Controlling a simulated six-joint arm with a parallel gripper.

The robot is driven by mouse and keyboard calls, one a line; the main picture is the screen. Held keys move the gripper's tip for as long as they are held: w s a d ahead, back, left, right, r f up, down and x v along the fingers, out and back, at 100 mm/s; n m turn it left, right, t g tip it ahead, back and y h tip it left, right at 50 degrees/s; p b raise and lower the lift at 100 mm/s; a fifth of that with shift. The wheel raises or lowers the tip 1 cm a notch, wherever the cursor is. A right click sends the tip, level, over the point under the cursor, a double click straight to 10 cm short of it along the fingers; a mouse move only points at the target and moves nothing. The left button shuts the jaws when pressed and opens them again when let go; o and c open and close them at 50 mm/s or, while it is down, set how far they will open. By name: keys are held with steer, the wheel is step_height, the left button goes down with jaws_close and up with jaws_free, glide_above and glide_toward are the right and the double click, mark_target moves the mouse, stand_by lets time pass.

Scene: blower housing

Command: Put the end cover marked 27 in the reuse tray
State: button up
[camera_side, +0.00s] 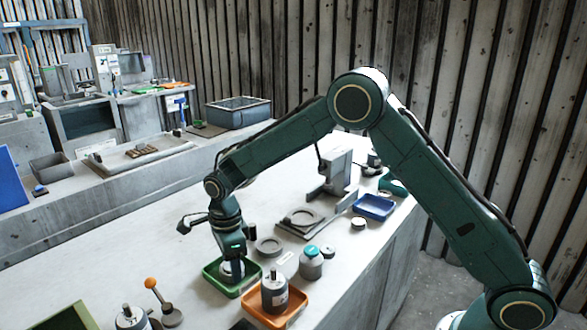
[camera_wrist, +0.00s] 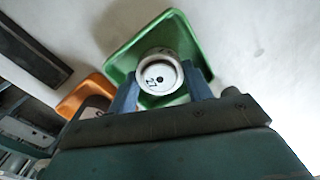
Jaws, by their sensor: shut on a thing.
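A round pale end cover (camera_wrist: 160,74) with a dark centre hole sits between my two fingers in the wrist view; its small dark mark looks like 27, turned round. My gripper (camera_wrist: 160,82) is shut on its sides. The green tray (camera_wrist: 180,22) lies under and around the cover. In the side view my gripper (camera_side: 232,262) points down inside the green tray (camera_side: 213,282), with the cover (camera_side: 233,271) low between the fingers. I cannot tell whether the cover touches the tray floor. No label shows on the tray.
An orange tray (camera_side: 300,309) holding a grey cylinder (camera_side: 274,289) stands close on the right. A teal-topped jar (camera_side: 311,265), a flat ring (camera_side: 268,246) and a press-like stand (camera_side: 336,172) are behind. A blue tray (camera_side: 375,207) lies farther back.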

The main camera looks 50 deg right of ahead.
steer(key=o, duration=1)
steer(key=shift+f, duration=0.1)
step_height(320, 180, up, 12)
stand_by(0.7)
